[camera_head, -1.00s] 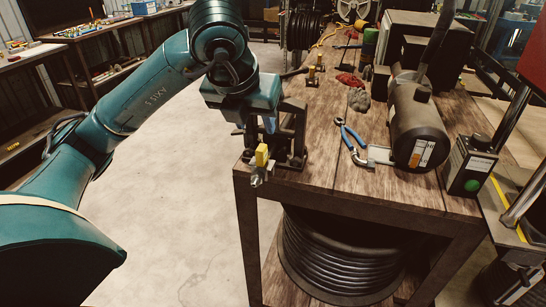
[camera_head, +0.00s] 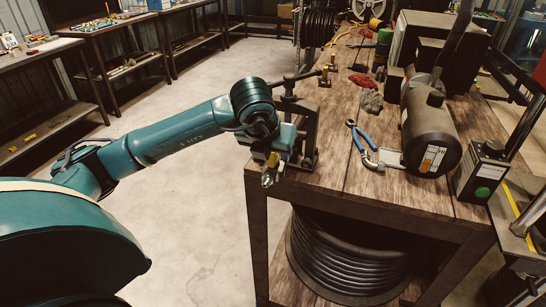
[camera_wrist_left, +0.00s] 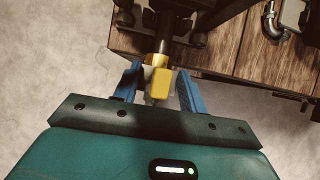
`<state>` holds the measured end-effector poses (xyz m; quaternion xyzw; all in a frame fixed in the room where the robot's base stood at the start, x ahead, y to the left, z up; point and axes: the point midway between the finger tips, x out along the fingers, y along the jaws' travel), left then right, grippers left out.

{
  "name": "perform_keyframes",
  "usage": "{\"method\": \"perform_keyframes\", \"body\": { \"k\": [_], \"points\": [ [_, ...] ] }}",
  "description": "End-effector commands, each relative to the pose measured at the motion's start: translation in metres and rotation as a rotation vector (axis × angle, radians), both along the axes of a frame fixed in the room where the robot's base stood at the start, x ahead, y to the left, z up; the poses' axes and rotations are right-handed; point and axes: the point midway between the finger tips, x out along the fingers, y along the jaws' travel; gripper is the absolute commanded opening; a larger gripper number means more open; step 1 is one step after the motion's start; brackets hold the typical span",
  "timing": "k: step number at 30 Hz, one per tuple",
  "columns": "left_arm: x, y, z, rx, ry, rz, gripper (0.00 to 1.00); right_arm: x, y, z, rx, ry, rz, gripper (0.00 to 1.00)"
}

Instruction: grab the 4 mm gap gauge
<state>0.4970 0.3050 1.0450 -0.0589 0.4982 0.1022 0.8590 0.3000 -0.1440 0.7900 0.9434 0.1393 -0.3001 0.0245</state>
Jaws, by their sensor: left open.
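No marking reads as 4 mm, so I cannot tell for sure which thing is the gap gauge. A yellow block with a metal fitting (camera_head: 268,178) is at the near left corner of the workbench, beside a black clamp-like stand (camera_head: 304,130). My left gripper (camera_head: 273,152) is at this block, largely hidden by its own wrist in the head view. In the left wrist view the gripper (camera_wrist_left: 160,74) is open, its two blue fingers on either side of the yellow block (camera_wrist_left: 160,82). I cannot tell whether they touch it. My right gripper is not in view.
On the workbench (camera_head: 330,170) lie blue-handled pliers (camera_head: 360,138), red cloth (camera_head: 363,81) and small brass pieces (camera_head: 325,76). A dark cylinder machine (camera_head: 430,130) and a box with a green button (camera_head: 482,175) stand right. A hose coil (camera_head: 345,262) is below.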

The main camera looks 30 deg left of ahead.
Motion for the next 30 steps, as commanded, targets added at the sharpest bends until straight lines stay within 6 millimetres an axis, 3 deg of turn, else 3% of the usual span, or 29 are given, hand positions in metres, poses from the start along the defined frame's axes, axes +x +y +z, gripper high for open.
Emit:
{"method": "perform_keyframes", "body": {
  "k": [7, 22, 30],
  "points": [
    [0.0011, 0.0000, -0.0019, 0.000, -0.001, -0.001, 0.42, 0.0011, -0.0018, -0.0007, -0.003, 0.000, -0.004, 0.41],
    [0.0011, -0.0001, -0.0014, -0.001, -0.001, 0.000, 0.01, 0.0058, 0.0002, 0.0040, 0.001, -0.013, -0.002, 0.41],
    [0.0011, 0.0000, -0.0010, 0.000, -0.002, 0.000, 0.00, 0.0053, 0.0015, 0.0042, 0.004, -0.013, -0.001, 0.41]
  ]
}}
